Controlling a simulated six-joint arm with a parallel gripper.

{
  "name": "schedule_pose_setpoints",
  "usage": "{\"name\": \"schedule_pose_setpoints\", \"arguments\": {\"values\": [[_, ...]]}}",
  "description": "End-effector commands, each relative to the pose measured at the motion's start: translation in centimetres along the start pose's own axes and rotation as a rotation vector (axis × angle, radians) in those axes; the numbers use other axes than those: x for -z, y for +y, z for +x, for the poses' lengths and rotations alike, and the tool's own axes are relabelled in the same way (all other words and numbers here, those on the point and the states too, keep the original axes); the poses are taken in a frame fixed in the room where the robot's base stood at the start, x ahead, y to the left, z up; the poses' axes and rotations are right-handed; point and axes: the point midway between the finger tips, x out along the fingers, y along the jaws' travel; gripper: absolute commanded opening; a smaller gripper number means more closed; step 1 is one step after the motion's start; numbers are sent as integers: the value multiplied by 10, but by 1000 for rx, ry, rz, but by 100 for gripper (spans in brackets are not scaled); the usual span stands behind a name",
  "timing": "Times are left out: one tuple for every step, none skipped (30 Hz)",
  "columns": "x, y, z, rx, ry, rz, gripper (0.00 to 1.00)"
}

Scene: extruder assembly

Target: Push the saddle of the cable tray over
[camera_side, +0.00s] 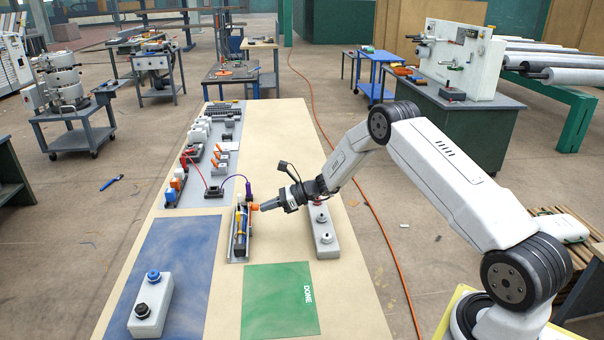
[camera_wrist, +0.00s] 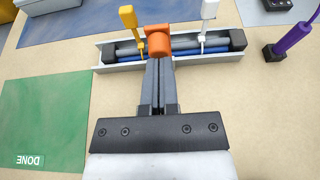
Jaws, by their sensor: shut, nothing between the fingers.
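The cable tray (camera_wrist: 107,57) is a pale grey channel holding dark and blue cables with black ends. It also shows in the side view (camera_side: 232,258) on the table. The orange saddle (camera_wrist: 159,46) is near the middle of the tray, with part of it over the cables. It also shows in the side view (camera_side: 254,207). My gripper (camera_wrist: 158,64) is shut and empty, its fingertips at the saddle's near side and apparently touching it. The side view shows my gripper (camera_side: 262,206) reaching in from the right. The fingers hide part of the tray's near wall.
A yellow tie (camera_wrist: 129,18) and a white tie (camera_wrist: 207,10) stand up from the cables. A purple-handled tool (camera_wrist: 292,38) stands to the right. A green DONE mat (camera_side: 280,300), a blue mat (camera_side: 180,255) and a grey button box (camera_side: 325,232) lie around the tray.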

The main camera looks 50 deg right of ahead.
Motion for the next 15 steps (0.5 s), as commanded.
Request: {"name": "schedule_pose_setpoints", "arguments": {"values": [[0,0,2,-1,0,0,0],[0,0,2,-1,0,0,0],[1,0,3,-1,0,1,0],[1,0,4,-1,1,1,0],[1,0,4,-1,1,1,0],[1,1,5,-1,1,1,0],[2,1,6,-1,1,1,0],[2,1,6,-1,1,1,0],[2,1,7,-1,1,1,0],[2,0,8,-1,1,1,0],[2,0,8,-1,1,1,0],[2,0,9,-1,1,1,0],[2,0,10,-1,1,1,0],[2,0,10,0,1,1,0],[2,0,11,0,1,1,0]]}}
